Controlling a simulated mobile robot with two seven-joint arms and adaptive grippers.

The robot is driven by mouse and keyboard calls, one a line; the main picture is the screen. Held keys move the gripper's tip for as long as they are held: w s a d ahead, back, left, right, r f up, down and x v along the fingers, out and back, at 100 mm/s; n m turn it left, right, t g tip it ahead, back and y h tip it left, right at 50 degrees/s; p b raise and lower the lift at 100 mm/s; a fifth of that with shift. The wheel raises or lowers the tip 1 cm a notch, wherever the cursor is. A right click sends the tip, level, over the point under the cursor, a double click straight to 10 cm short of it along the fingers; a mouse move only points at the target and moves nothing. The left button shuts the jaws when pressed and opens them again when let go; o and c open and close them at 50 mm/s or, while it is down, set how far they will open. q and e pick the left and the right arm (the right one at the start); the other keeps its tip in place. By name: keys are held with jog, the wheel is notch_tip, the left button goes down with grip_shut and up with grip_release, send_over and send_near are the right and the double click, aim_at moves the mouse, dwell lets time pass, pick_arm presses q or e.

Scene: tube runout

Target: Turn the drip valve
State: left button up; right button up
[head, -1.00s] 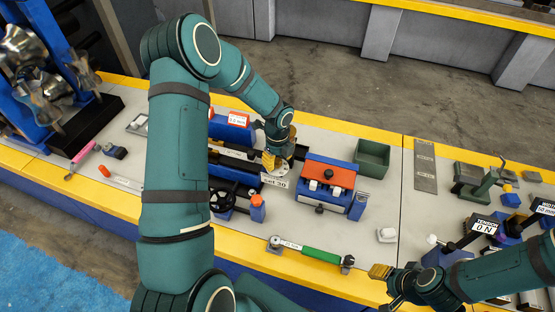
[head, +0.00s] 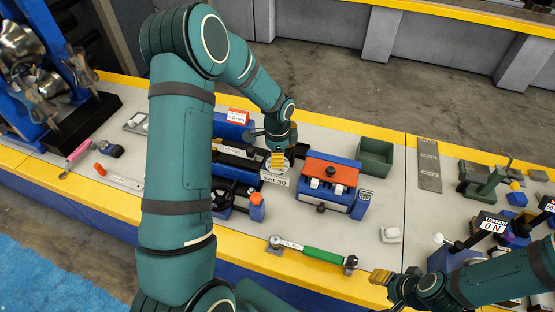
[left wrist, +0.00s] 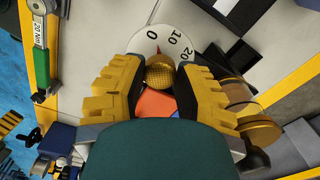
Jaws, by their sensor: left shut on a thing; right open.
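The drip valve shows in the left wrist view as a round ridged brass knob (left wrist: 158,73) in front of a white dial (left wrist: 177,42) marked 0, 10 and 20. A small red mark on the dial lies near the 0. My left gripper (left wrist: 158,82) is shut on the knob, with a yellow ribbed finger on either side. My right gripper (head: 381,278) is open and empty near the bench's front edge.
A blue unit with an orange top (head: 331,172) stands right of the valve, with a green bin (head: 374,157) behind it. A black handwheel (head: 221,197) is front left. A green-handled wrench (head: 322,256) lies near the front edge. Bench space right of the blue unit is mostly clear.

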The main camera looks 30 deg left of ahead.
pick_arm(q)
jog(key=shift+f+n, duration=0.1)
jog(key=shift+n, duration=0.7)
pick_arm(e)
jog(key=shift+f, duration=0.4)
pick_arm(q)
jog(key=o, duration=1)
pick_arm(e)
jog(key=shift+r, duration=0.15)
pick_arm(q)
jog(key=shift+r+p, duration=2.1)
jog(key=shift+r, duration=1.05)
pick_arm(e)
notch_tip(320, 180, up, 4)
jog(key=shift+r, duration=0.1)
pick_arm(q)
notch_tip(320, 180, up, 12)
